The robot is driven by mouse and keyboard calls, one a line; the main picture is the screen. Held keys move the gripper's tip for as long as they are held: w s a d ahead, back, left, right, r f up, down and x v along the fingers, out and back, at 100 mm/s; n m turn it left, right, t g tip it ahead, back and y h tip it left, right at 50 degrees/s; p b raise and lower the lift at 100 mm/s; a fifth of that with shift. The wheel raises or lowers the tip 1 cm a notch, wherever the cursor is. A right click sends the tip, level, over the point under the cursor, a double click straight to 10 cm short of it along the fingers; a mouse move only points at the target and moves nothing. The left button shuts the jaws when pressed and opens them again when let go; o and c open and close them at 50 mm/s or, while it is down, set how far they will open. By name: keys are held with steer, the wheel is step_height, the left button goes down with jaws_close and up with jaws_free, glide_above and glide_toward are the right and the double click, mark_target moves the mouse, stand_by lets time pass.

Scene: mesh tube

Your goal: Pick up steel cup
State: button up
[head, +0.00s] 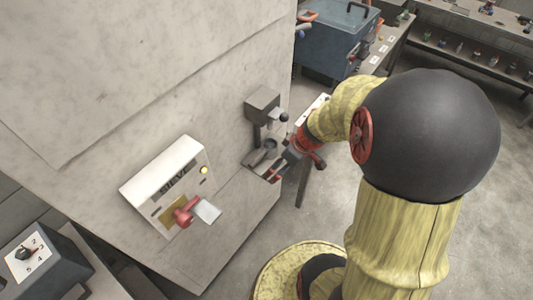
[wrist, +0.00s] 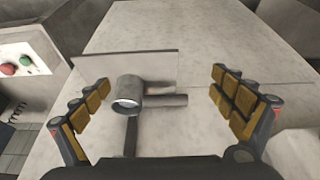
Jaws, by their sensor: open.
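The steel cup (head: 266,149) looks like a small grey cylinder beside the wall fixture in the head view. In the wrist view, a grey metal cylinder (wrist: 129,90) with a bright round end, seemingly the cup, shows between the fingers, nearer the left one. A short grey bar extends right from it. My gripper (wrist: 161,80) is open, with padded fingers on both sides and nothing held. In the head view my gripper (head: 276,170) is close to the cup, at its lower right. I cannot tell whether a finger touches it.
A grey box fixture (head: 264,104) with a lever is on the pale block above the cup. A white panel (head: 168,180) with a red handle is at left. A blue chest (head: 335,40) stands behind. Open floor lies right of the block.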

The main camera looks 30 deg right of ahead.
mark_target(260, 156)
steer(key=w+a, duration=0.1)
steer(key=w, duration=0.1)
steer(key=w+a, duration=0.1)
steer(key=w, duration=0.4)
steer(key=shift+w+a+p, duration=0.2)
steer(key=shift+a+p, duration=0.15)
steer(key=shift+a, duration=0.05)
steer(key=b+x, duration=0.1)
steer(key=x, duration=0.4)
steer(key=shift+s+d, duration=0.1)
steer(key=c, duration=0.3)
steer(key=c, duration=1.6)
steer(key=shift+s, duration=0.1)
